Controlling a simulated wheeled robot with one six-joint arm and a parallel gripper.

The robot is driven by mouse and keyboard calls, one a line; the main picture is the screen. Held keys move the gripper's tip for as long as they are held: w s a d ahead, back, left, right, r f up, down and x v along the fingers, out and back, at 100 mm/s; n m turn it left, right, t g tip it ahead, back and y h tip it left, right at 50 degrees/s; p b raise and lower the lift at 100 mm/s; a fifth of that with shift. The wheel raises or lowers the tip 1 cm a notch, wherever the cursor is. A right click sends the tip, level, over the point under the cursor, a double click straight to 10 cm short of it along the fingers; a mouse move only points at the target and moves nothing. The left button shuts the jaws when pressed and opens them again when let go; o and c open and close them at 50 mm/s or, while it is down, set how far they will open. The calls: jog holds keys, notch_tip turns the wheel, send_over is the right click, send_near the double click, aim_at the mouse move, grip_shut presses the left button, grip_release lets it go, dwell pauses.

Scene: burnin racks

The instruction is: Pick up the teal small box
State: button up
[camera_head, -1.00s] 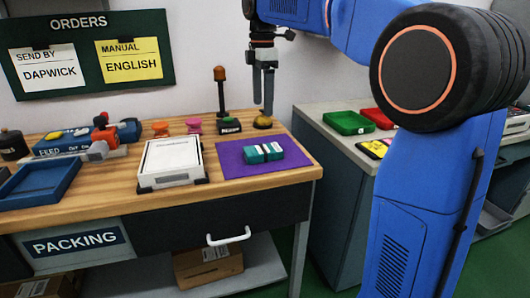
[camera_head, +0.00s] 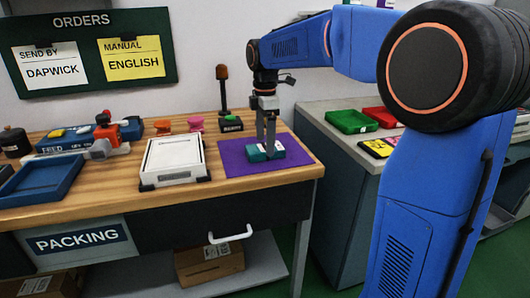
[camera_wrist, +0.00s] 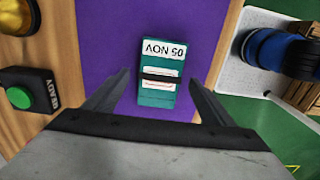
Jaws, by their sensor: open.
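The teal small box (camera_head: 258,154) lies on the purple mat (camera_head: 234,164) on the packing bench. My gripper (camera_head: 266,146) is above the box, pointing down. In the wrist view its two fingers (camera_wrist: 158,92) are apart, one on each side of the box, with mat visible between each finger and the box. In the head view the fingers hide part of the box.
A white scale-like tray (camera_head: 173,160) stands left of the mat. A green button box (camera_wrist: 22,99) and a dark post with an amber top (camera_head: 222,88) stand behind it. A blue tray (camera_head: 41,180) is at far left. A green tray (camera_head: 350,121) is on the right counter.

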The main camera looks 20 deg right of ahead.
jog(key=shift+f, duration=1.05)
jog(key=c, duration=1.3)
notch_tip(320, 180, up, 10)
jog(key=s+f, duration=0.2)
jog(key=f, duration=0.1)
jog(key=s+f, duration=0.1)
jog(key=f, duration=0.1)
jog(key=shift+f, duration=2.4)
